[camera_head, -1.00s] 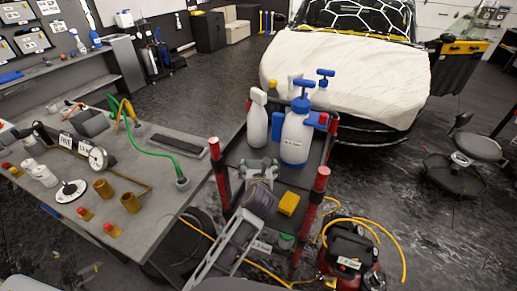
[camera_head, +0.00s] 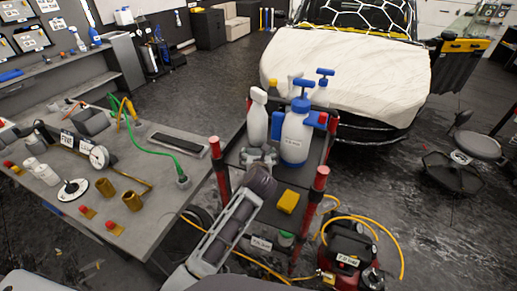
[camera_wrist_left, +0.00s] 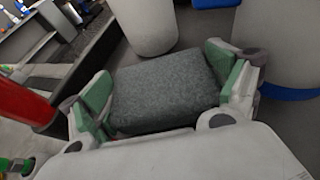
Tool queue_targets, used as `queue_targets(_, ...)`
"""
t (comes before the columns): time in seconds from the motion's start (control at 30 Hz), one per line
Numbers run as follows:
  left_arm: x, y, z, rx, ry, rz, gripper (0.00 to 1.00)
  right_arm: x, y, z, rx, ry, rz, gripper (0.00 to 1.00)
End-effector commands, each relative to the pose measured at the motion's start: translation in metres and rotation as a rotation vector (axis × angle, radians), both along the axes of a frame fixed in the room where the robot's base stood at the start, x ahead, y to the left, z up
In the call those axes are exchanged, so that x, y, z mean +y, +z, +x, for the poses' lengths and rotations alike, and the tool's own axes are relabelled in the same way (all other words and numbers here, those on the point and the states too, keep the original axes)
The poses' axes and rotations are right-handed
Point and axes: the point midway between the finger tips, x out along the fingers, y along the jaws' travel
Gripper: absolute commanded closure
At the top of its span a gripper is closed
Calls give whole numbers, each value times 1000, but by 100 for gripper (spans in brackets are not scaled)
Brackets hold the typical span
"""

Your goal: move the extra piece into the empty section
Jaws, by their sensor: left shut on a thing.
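My left gripper (camera_head: 258,156) is over the near part of the cart top, just in front of the bottles. In the left wrist view its green-padded fingers (camera_wrist_left: 163,95) are shut on a dark grey, rough-faced block (camera_wrist_left: 160,88), one finger on each side. In the head view the block is mostly hidden by the gripper, and I cannot tell whether it touches the cart. I cannot make out the section borders or which section is empty. My right gripper is not in view.
A white spray bottle (camera_head: 257,118) and a blue-and-white pump sprayer (camera_head: 296,137) stand close beyond the gripper. Red-topped posts (camera_head: 319,178) rise at the cart's corners. A cluttered grey workbench (camera_head: 155,210) is on the left. A red compressor (camera_head: 347,245) stands at the right.

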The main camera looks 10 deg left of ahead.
Motion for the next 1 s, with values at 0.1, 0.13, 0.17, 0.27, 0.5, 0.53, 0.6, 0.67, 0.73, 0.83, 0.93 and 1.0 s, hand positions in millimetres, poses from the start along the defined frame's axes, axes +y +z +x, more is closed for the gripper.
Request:
queue_targets(0.1,1,2,5,-2,0,0,37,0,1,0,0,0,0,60)
queue_targets(0.13,2,2,7,-3,0,1,37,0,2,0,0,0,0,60)
queue_targets(0.17,2,2,10,-3,0,2,37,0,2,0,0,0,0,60)
queue_targets(0.27,5,3,19,-3,0,3,37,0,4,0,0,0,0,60)
queue_targets(0.5,9,2,43,-2,1,2,37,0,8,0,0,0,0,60)
queue_targets(0.53,10,1,42,0,0,3,37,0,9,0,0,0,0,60)
queue_targets(0.6,10,-2,42,-1,0,2,37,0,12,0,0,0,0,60)
queue_targets(0.67,9,-3,42,-2,-1,2,37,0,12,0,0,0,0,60)
queue_targets(0.73,9,-4,41,-2,0,1,37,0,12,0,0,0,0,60)
queue_targets(0.83,9,-5,41,-1,0,0,37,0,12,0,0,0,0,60)
queue_targets(0.93,9,-5,41,-1,0,0,37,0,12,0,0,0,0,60)
queue_targets(1.0,9,-5,41,-1,0,0,37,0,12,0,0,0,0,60)
